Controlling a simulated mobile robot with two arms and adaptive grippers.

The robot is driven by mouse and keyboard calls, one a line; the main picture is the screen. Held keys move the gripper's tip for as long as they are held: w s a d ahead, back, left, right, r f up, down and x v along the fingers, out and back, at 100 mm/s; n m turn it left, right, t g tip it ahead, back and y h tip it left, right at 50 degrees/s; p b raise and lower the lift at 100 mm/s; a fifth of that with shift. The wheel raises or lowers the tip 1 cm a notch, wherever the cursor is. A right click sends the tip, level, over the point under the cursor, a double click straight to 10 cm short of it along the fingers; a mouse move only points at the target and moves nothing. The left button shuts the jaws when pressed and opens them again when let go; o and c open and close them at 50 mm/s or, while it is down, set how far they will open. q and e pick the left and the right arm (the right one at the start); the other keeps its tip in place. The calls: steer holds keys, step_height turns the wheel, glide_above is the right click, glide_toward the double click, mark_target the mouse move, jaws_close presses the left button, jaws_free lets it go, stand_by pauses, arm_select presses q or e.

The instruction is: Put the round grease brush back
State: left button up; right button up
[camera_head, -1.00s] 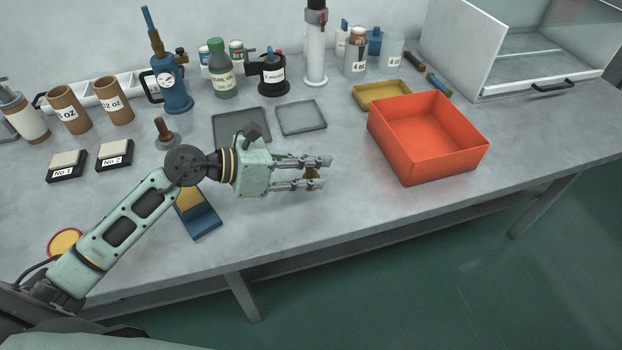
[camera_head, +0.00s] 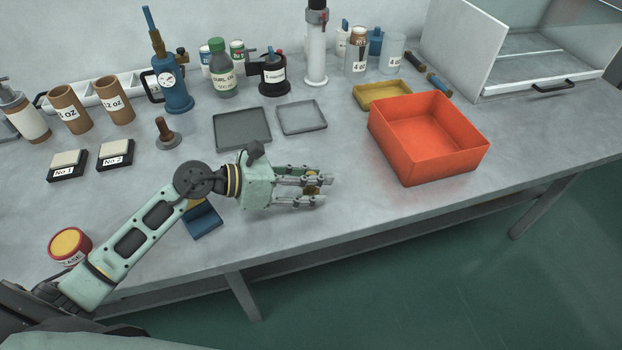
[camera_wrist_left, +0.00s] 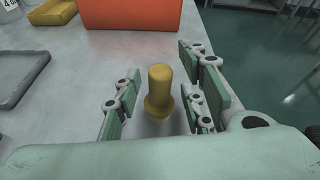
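A yellow-brown peg-like thing with a rounded top and a wider collar, which I take for the round grease brush (camera_wrist_left: 160,88), stands between the fingers of my left gripper (camera_wrist_left: 158,100) in the left wrist view. Gaps show on both sides of it, so the gripper is open around it. In the head view, only a small part of it (camera_head: 312,183) shows between the fingers of my left gripper (camera_head: 324,190), low over the front of the table. Its lower end is hidden. My right gripper is not in view.
A red-rimmed grease tin (camera_head: 70,246) stands at the front left. A blue holder (camera_head: 203,221) lies partly under my left arm. An orange bin (camera_head: 428,150) stands to the right, grey trays (camera_head: 240,143) behind. Bare table lies between gripper and bin.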

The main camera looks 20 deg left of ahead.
arm_select(q)
steer(key=shift+r, duration=0.2)
steer(key=b+v, duration=0.2)
steer(key=v, duration=0.8)
steer(key=shift+s+a+f, duration=0.15)
steer(key=shift+s+a, duration=0.05)
steer(key=shift+v, duration=0.8)
